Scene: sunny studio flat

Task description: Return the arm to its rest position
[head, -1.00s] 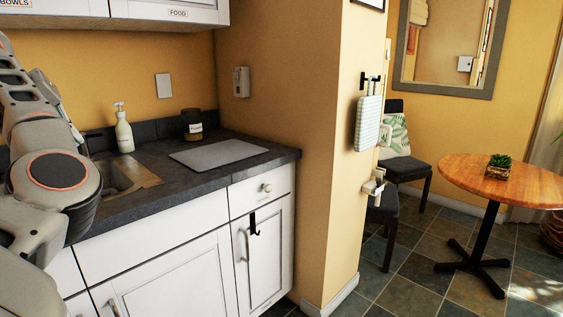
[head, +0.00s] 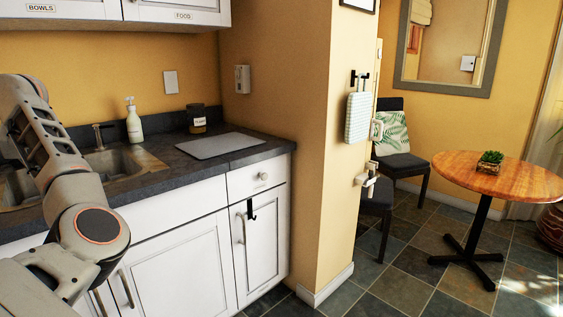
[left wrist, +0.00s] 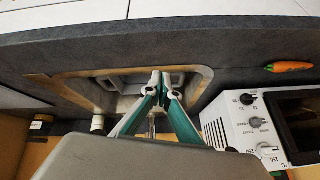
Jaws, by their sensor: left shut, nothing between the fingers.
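My left arm (head: 82,205) comes in from the left of the head view, in front of the counter and sink. Its gripper does not show there. In the left wrist view, my left gripper (left wrist: 161,80) is shut and empty, with its two green-sided fingers meeting at the tips. It is seen against the sink (left wrist: 205,88), apart from the objects around it. The sink (head: 142,174) also shows in the head view, partly hidden by my arm. My right gripper is in neither view.
A soap bottle (head: 134,122), a dark jar (head: 196,119) and a grey board (head: 220,145) are on the counter. In the wrist view, a carrot (left wrist: 289,67) and a white appliance with dials (left wrist: 236,122) are at right. A round table (head: 518,188) stands at right.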

